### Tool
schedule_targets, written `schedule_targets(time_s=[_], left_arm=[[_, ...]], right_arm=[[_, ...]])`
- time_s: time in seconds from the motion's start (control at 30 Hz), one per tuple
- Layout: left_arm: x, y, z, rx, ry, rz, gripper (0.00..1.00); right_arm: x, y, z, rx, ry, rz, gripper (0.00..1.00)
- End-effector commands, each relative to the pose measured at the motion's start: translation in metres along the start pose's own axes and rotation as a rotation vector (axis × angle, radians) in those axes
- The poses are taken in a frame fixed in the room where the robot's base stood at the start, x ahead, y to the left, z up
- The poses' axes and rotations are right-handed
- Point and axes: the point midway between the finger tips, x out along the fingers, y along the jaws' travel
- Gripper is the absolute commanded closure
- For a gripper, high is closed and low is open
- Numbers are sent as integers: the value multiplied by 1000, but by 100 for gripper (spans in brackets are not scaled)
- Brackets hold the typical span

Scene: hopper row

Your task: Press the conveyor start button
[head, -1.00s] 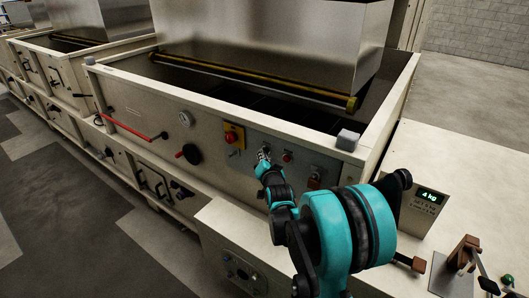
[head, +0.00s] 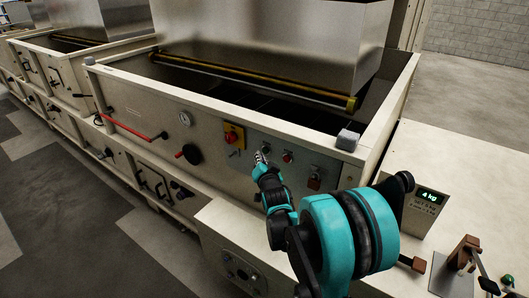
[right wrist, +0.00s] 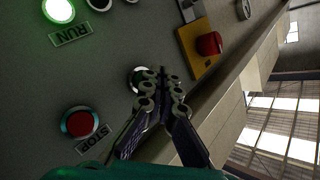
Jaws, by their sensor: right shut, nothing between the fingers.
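The control panel (head: 272,143) is on the front wall of the nearest hopper. My right gripper (head: 261,158) is at its left part, fingers shut and empty. In the right wrist view, the fingertips (right wrist: 164,88) overlap a round button with a pale ring (right wrist: 135,76), mostly hidden behind them; its label does not show. I cannot tell whether they touch it. A red button labelled STOP (right wrist: 79,123) sits lower left of the fingers. A lamp labelled RUN (right wrist: 58,10) glows green-white at the top left. My left gripper is not in view.
A red mushroom button on a yellow plate (right wrist: 208,44) is close to the fingers; it also shows in the head view (head: 232,135). A red lever (head: 135,130) and a dark round knob (head: 188,154) are farther left. A scale display reading 4 kg (head: 430,196) stands right.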

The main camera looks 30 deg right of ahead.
Motion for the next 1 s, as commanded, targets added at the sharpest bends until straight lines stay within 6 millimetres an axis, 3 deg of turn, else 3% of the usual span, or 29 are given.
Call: schedule_targets(time_s=[0.6,1.0], left_arm=[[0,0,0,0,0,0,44],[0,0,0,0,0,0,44]], right_arm=[[-32,-24,24,-1,-2,0,100],[-35,-25,25,1,0,0,100]])
